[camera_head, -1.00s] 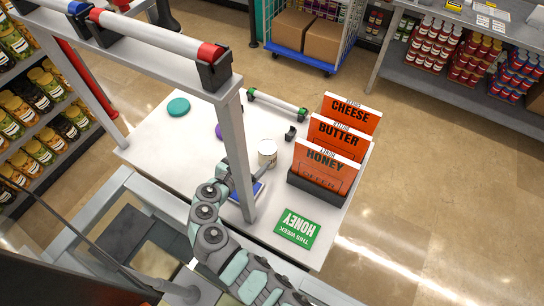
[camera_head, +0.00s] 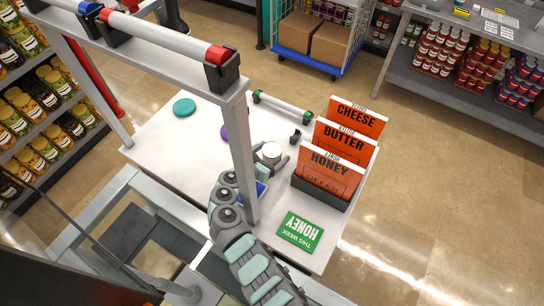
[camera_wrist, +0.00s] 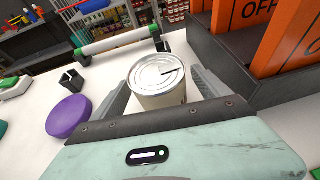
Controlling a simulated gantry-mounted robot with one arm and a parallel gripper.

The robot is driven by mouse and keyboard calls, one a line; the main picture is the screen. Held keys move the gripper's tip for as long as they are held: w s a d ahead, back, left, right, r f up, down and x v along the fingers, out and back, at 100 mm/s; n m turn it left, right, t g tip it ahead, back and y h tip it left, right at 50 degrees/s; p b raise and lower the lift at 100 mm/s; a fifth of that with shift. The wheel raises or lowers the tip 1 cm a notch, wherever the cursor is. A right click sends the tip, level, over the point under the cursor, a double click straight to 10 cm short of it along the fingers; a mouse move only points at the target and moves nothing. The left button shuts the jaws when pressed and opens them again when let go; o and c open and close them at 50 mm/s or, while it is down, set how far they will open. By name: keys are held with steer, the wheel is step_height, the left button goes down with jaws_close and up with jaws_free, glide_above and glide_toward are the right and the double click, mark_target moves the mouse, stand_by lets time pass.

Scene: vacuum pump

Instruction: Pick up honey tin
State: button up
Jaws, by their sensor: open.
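A pale tin with a silver lid (camera_head: 270,152) stands upright on the white table (camera_head: 165,140); no label on it can be read. In the wrist view the tin (camera_wrist: 160,82) is between the two grey fingers of my gripper (camera_wrist: 163,95). The fingers are open, one on each side of the tin, with a narrow gap showing near the lid. The lower part of the tin is hidden behind the gripper's palm. In the head view my gripper (camera_head: 275,165) is around the tin, partly hidden by the grey post.
A black holder with orange cards marked cheese, butter and honey (camera_head: 322,190) stands close right of the tin. A green honey sign (camera_head: 299,231) lies in front. Purple (camera_wrist: 69,116) and teal (camera_head: 184,107) discs lie left. A bar with green ends (camera_head: 283,106) lies behind. A frame post (camera_head: 244,165) rises nearby.

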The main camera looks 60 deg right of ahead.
steer(key=shift+c, duration=0.6)
jaws_close()
